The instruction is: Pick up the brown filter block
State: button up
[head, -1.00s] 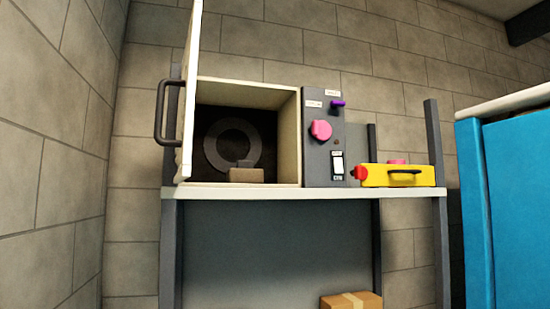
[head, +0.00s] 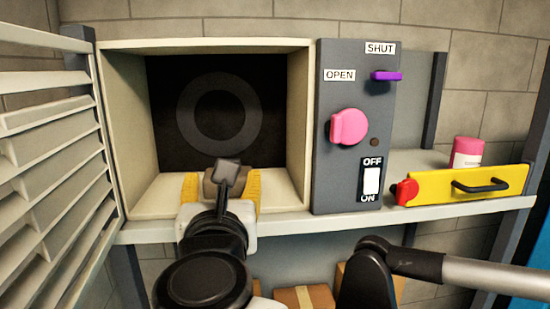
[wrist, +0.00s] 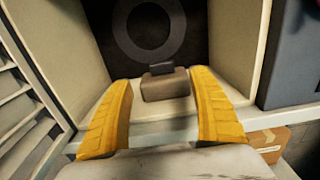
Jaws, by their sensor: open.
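The brown filter block (wrist: 166,86) sits on the floor of the open box, with a dark upright tab on its top. In the head view the block (head: 211,187) is partly hidden behind my wrist. My gripper (head: 222,184) is open, with its yellow fingers at the box's front opening. In the wrist view my gripper (wrist: 165,95) has one finger to the left of the block and one to the right. Gaps show on both sides, and the block appears just ahead of or between the fingertips, not gripped.
A grey panel (head: 355,190) carries a pink knob (head: 348,127), a purple lever (head: 386,76) and a switch (head: 371,181). A yellow case (head: 470,186) lies on the shelf at right.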

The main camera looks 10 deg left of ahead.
aim_at(210, 189)
jog(key=x, duration=0.4)
jog(key=shift+w+a+f+p, duration=0.1)
jog(key=shift+w+a+p, duration=0.2)
jog(key=shift+p, duration=0.05)
jog(key=shift+w, duration=0.35)
jog(key=p+x, duration=0.1)
jog(key=x, duration=0.1)
jog(key=p+x, duration=0.1)
jog(key=x, duration=0.2)
jog(key=shift+d+f, duration=0.2)
jog(key=shift+d, duration=0.05)
jog(key=shift+s+d+r, duration=0.1)
jog(key=shift+s+d, duration=0.05)
jog(key=c, duration=1.3)
